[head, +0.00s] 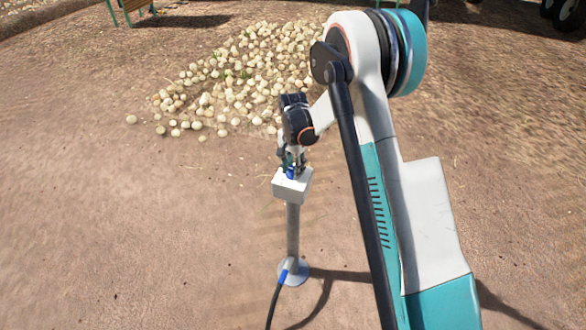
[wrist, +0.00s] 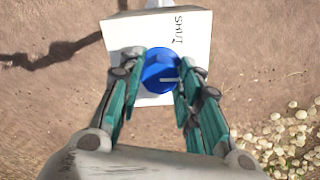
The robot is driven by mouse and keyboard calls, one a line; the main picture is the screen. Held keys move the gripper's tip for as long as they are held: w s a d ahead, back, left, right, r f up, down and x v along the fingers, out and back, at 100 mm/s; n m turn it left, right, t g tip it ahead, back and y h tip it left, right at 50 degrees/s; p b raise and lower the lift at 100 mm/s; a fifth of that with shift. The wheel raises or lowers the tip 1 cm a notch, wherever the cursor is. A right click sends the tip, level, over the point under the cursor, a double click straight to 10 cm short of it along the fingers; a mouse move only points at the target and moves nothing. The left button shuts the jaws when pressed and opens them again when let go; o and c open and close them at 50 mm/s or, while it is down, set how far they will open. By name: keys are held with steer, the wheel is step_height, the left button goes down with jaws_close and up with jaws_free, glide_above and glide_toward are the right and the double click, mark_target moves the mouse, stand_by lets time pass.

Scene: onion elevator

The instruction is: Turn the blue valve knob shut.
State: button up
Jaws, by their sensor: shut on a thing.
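The blue valve knob (wrist: 158,68) sits on a white box (wrist: 118,36) in the wrist view. A pale line marks the knob and points right. The word "SHUT" stands on the box above and to the right of the knob. My gripper (wrist: 158,76) has its teal fingers on both sides of the knob, shut on it. In the head view the knob (head: 291,173) is a small blue patch under my gripper (head: 291,163), on top of the white box (head: 292,187). The box stands upright on a grey post.
The post (head: 292,232) rests on a round base plate (head: 292,271) with a dark hose (head: 273,307) at its foot. A pile of onions (head: 245,75) lies behind. A green-legged frame (head: 130,10) stands at the back left. Bare ground is free at the left.

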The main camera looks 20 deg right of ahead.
steer(key=n, duration=0.6)
steer(key=shift+b, duration=0.35)
steer(key=n, duration=0.6)
steer(key=shift+n, duration=0.3)
steer(key=o, duration=1)
steer(key=shift+o, duration=0.2)
steer(key=shift+r, duration=0.1)
step_height(320, 180, up, 12)
